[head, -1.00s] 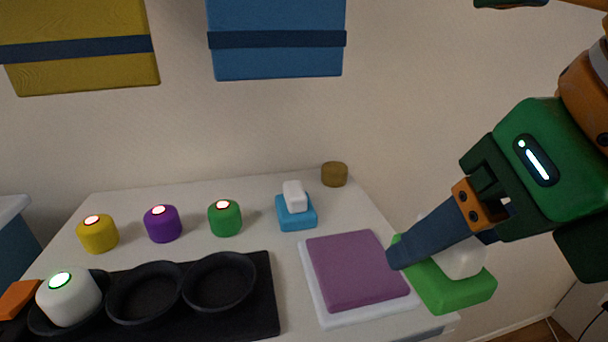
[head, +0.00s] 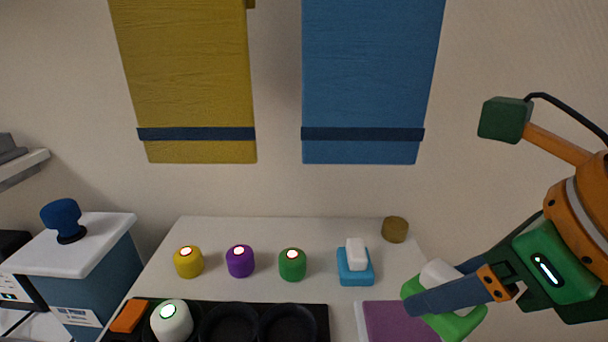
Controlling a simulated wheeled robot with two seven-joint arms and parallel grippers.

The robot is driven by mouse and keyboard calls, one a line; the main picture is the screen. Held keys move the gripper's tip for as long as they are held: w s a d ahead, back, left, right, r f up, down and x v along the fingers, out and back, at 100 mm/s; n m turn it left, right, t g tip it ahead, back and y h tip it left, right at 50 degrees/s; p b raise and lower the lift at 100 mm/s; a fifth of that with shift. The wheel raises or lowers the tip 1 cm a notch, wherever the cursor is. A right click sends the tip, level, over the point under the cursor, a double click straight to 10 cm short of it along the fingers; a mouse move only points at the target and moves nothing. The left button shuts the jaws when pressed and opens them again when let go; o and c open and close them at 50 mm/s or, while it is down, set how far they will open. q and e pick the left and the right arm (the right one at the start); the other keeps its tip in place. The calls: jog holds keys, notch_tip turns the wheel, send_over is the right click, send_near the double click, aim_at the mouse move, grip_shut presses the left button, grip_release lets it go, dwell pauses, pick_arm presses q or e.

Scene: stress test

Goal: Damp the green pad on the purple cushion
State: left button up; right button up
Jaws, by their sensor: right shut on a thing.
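My right gripper (head: 451,285) comes in from the right and is shut on the white handle (head: 440,272) of the green pad (head: 462,323). The pad hangs over or just beside the right part of the purple cushion (head: 390,322). I cannot tell whether it touches the cushion. The cushion lies on a white base at the table's front right, and the bottom of the picture cuts it off. My left gripper is not in view.
A black tray (head: 318,312) holds a white lit cylinder (head: 171,321) and empty round wells. Yellow (head: 188,262), purple (head: 240,261) and green (head: 292,264) lit cylinders stand behind it. A blue pad (head: 355,279) with a white handle and a brown cylinder (head: 395,229) stand farther right.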

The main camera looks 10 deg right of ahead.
aim_at(390, 324)
pick_arm(q)
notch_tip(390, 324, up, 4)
jog(key=p, duration=0.2)
pick_arm(e)
jog(key=n, duration=0.1)
jog(key=w, duration=0.1)
jog(key=w+n+y, duration=0.1)
jog(key=shift+a+r+n+g, duration=0.3)
jog(key=shift+a+r, duration=0.1)
jog(key=f+b, duration=0.5)
jog(key=f, duration=0.1)
jog(key=shift+a+f+b, duration=0.1)
jog(key=shift+a+b, duration=0.1)
jog(key=shift+b, duration=0.15)
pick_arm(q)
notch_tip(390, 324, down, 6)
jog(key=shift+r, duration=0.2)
pick_arm(e)
jog(key=shift+f, duration=0.15)
pick_arm(q)
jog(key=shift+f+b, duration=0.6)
jog(key=shift+b, duration=0.15)
pick_arm(e)
jog(key=shift+s+f, duration=0.1)
jog(key=shift+f, duration=0.5)
